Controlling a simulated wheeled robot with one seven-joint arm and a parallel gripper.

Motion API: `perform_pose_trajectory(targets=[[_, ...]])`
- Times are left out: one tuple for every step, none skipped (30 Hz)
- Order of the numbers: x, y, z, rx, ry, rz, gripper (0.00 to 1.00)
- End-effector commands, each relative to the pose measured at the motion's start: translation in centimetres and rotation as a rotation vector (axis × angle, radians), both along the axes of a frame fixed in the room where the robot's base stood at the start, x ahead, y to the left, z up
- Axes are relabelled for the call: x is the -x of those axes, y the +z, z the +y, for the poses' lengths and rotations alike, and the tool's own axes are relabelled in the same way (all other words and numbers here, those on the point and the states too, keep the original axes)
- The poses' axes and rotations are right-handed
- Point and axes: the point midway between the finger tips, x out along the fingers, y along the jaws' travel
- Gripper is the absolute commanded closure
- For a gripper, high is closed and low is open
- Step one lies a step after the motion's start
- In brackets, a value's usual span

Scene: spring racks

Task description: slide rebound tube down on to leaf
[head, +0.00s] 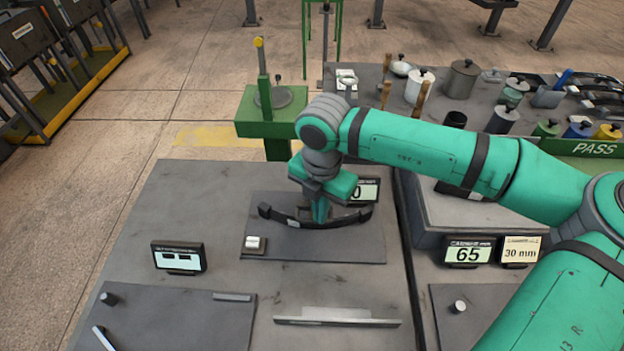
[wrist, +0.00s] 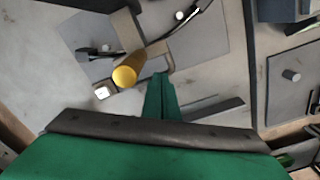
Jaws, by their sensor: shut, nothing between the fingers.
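The leaf (head: 345,219) is a dark, curved strip lying on a dark mat in the head view. Its ends show in the wrist view (wrist: 93,52), with its middle partly covered by a tan block (wrist: 127,30). A yellow cylinder (wrist: 124,76), which may be the rebound tube, shows beside the tan block in the wrist view; I cannot tell whether it touches the leaf. My gripper (head: 320,215) points down over the middle of the leaf, shut and empty. Its closed fingers (wrist: 162,92) are right of the yellow cylinder in the wrist view. My gripper hides the leaf's middle in the head view.
A small white block (head: 254,242) sits at the mat's left corner. A display (head: 179,257) stands to the left, and a long grey bar (head: 337,317) lies in front. A raised bench with pots and weights (head: 464,78) is at the back right.

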Motion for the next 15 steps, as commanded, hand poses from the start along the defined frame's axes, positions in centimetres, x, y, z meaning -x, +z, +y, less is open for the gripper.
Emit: perform_pose_trajectory(targets=[[0.0, 0.1, 0.0, 0.0, 0.0, 0.0, 1.0], [0.0, 0.2, 0.0, 0.0, 0.0, 0.0, 1.0], [0.0, 0.3, 0.0, 0.0, 0.0, 0.0, 1.0], [0.0, 0.4, 0.0, 0.0, 0.0, 0.0, 1.0], [0.0, 0.5, 0.0, 0.0, 0.0, -0.001, 1.0], [0.0, 0.7, 0.0, 0.0, 0.0, -0.001, 1.0], [-0.1, 0.9, 0.0, 0.0, 0.0, -0.001, 1.0], [-0.1, 1.1, 0.0, 0.0, 0.0, -0.002, 1.0], [-0.1, 1.3, 0.0, 0.0, 0.0, -0.002, 1.0], [-0.1, 1.4, 0.0, 0.001, 0.0, -0.002, 1.0], [-0.1, 1.6, 0.0, 0.001, 0.0, -0.002, 1.0], [0.0, 1.8, 0.0, 0.0, 0.0, -0.001, 1.0], [0.0, 1.9, 0.0, 0.001, -0.001, -0.001, 1.0], [0.0, 2.1, 0.0, 0.001, -0.001, -0.001, 1.0], [-0.1, 2.3, 0.0, 0.001, -0.001, -0.001, 1.0]])
